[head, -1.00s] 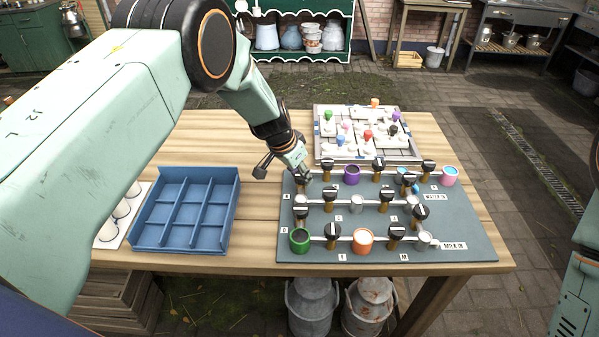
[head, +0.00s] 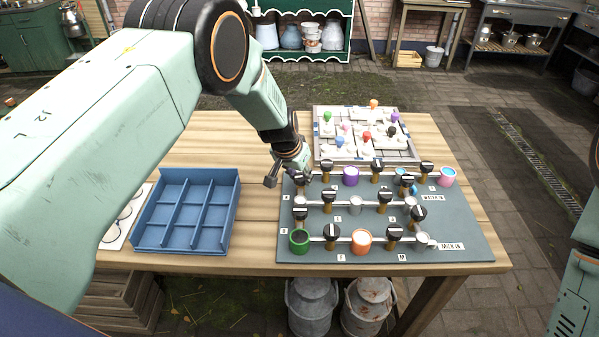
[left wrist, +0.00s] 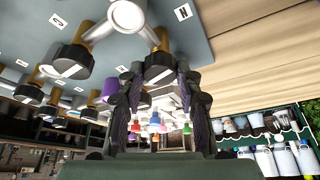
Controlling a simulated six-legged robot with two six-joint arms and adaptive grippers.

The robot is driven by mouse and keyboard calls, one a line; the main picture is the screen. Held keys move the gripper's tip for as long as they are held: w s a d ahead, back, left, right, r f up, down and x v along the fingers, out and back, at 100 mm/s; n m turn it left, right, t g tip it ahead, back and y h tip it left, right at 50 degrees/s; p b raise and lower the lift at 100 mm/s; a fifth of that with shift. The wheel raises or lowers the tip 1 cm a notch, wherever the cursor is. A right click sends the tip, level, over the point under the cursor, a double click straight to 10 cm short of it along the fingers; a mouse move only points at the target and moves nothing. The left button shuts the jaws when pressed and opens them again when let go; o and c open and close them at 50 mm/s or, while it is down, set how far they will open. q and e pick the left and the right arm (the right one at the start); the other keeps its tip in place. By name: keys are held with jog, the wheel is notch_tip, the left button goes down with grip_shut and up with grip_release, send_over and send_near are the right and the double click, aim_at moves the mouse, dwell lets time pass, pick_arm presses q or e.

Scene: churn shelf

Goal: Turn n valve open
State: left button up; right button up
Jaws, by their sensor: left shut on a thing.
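A grey-blue pipe board (head: 455,225) lies on the wooden table with rows of black-capped valves on brass stems. My left gripper (head: 303,172) is at the board's back left corner, shut on the black valve handle there (left wrist: 160,66). In the left wrist view the fingers (left wrist: 160,105) stand on either side of that handle. A small letter label (left wrist: 183,12) lies beside the valve, turned so that I cannot read it surely. In the head view the gripper largely hides this valve. My right gripper is out of view.
Other valves, such as the one in the back row (head: 326,166), stand close by. Coloured cups, including a purple one (head: 351,177), sit along the pipes. A puzzle tray (head: 365,155) lies behind the board. A blue divided tray (head: 187,246) is at left.

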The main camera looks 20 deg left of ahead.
pick_arm(q)
jog(key=shift+w+r+n+y, duration=0.2)
jog(key=shift+n+y, duration=0.1)
jog(key=shift+n, duration=0.6)
jog(key=shift+d+n+b, duration=0.1)
jog(key=shift+n+b, duration=0.4)
jog(key=shift+b, duration=0.25)
jog(key=n+y+b, duration=0.1)
jog(key=n+b, duration=0.2)
jog(key=b, duration=0.2)
jog(key=n+y+b, duration=0.2)
jog(key=n+b, duration=0.2)
jog(key=b, duration=0.2)
jog(key=shift+w+d+f, duration=0.1)
jog(key=shift+d+f, duration=0.05)
jog(key=n+g+b, duration=0.1)
jog(key=n+b, duration=0.1)
jog(key=shift+n+y, duration=0.4)
jog(key=shift+r+n+g+y+b, duration=0.2)
jog(key=shift+n+g+y+b, duration=0.25)
jog(key=shift+n, duration=0.65)
jog(key=o, duration=1.1)
jog(key=shift+d, duration=0.1)
jog(key=shift+o, duration=0.3)
jog(key=shift+f, duration=0.1)
